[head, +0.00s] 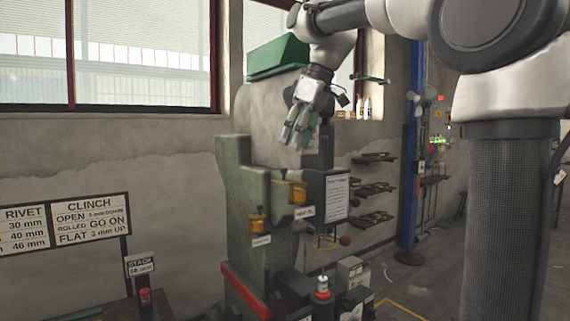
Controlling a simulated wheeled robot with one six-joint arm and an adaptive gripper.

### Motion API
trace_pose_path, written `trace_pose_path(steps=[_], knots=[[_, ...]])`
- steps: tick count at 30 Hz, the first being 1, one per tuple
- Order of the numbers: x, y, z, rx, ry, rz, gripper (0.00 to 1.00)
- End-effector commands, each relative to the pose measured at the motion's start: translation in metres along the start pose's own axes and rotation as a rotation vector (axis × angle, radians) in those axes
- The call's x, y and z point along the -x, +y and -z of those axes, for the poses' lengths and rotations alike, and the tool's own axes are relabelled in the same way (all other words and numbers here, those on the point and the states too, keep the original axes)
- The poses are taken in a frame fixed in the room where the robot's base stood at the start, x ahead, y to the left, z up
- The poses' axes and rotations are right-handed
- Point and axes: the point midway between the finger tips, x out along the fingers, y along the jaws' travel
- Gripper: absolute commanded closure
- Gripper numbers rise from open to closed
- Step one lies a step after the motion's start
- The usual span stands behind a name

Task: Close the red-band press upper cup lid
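The red-band press (243,180) is a grey-green machine with a red band (245,290) low on its front. Its upper cup (298,192) is yellow and sits on the right of the body above a small white label. A small upright piece shows at the cup's left top; I cannot tell surely whether this is its raised lid. A lower yellow cup (259,223) sits further left. My gripper (296,139) points down in front of the press's upper part, above the upper cup and apart from it in the picture. Its fingers look empty, but their opening is unclear.
A dark box with a white notice (337,198) stands right of the upper cup. Wall shelves (375,188) and a blue column (413,150) are to the right. Sign boards (90,218) stand left.

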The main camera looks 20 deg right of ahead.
Motion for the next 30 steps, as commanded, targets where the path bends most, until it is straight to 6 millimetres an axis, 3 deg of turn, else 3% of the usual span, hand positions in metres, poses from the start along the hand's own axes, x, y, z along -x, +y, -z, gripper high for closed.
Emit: trace_pose_path(steps=[15, 25, 30], knots=[[-0.070, 0.000, 0.001, 0.003, 0.000, 0.001, 0.63], [-0.076, 0.000, 0.001, 0.003, 0.001, 0.000, 0.63], [-0.076, 0.000, 0.001, 0.003, 0.001, 0.000, 0.92]])
